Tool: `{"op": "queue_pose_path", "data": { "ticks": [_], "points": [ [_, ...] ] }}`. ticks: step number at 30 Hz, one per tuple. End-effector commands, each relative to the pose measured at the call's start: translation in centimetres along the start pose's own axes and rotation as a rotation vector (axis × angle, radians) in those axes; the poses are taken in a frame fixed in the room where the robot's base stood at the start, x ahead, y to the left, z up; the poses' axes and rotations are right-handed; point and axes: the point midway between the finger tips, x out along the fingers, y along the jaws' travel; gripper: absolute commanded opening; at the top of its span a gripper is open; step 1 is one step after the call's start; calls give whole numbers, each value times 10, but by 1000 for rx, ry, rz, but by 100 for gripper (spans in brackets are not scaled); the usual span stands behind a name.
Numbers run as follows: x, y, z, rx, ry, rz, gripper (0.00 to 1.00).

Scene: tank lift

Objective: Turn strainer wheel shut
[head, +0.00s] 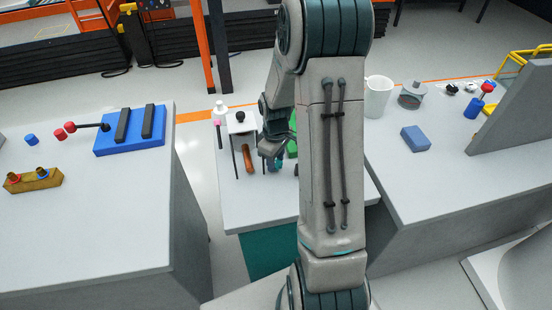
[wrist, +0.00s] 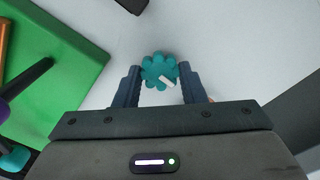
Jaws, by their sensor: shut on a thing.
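The strainer wheel (wrist: 157,68) is a teal, lobed hand wheel with a white pointer mark, seen from above in the wrist view. The mark points to the lower right in that picture. My gripper (wrist: 160,82) has one dark finger on each side of the wheel and is shut on it. In the head view my gripper (head: 275,157) is low over the middle table, largely hidden by my own arm. A bit of teal shows there below the fingers, too small to make out clearly.
A green base (wrist: 60,75) lies left of the wheel. On the middle table (head: 232,205) stand a small white-topped stand (head: 241,122), an orange-brown cylinder (head: 249,158) and a white bottle (head: 220,109).

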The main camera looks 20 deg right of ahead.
Motion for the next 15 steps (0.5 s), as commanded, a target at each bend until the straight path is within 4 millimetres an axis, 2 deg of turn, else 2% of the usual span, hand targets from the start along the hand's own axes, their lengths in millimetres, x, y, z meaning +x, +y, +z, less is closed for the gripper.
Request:
{"op": "queue_pose_path", "data": {
  "ticks": [8, 15],
  "points": [
    [1, 0, -1, 75, 1, 1, 14],
    [1, 0, -1, 249, 2, 1, 14]
  ]
}}
